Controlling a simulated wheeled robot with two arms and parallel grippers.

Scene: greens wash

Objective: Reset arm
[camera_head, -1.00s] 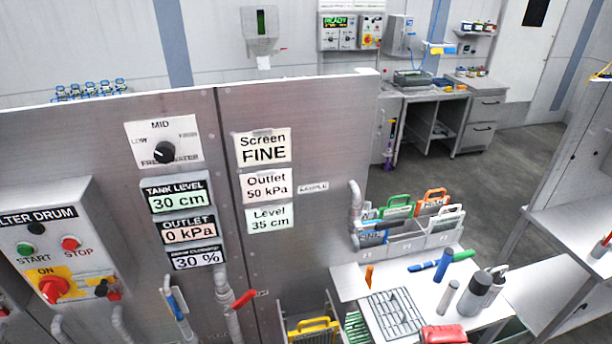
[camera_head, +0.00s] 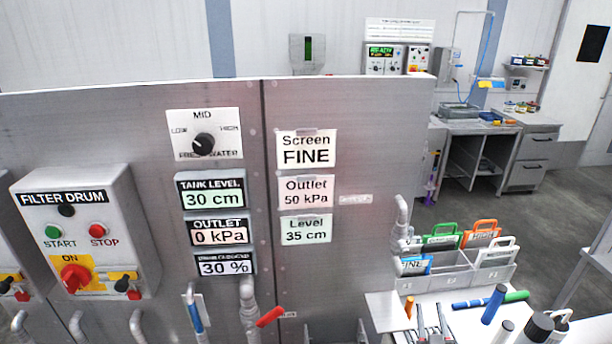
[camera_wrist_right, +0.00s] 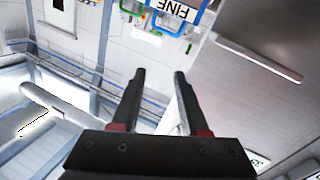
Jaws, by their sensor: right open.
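My right gripper (camera_head: 430,310) shows at the bottom of the head view, its two dark fingers pointing up above the white worktable. In the right wrist view my right gripper (camera_wrist_right: 158,74) has its fingers apart with nothing between them. A blue card marked FINE (camera_wrist_right: 182,12) shows beyond the fingertips there, apart from them. In the head view the FINE card (camera_head: 412,265) stands in a rack (camera_head: 455,283) beside green, orange and white cards. My left gripper is not in view.
A metal panel with the filter drum box (camera_head: 85,232), a knob (camera_head: 203,143) and displays fills the left. A red-handled valve (camera_head: 270,316) sticks out low on it. Blue (camera_head: 494,303) and green (camera_head: 516,297) cylinders lie or stand on the worktable (camera_head: 385,309).

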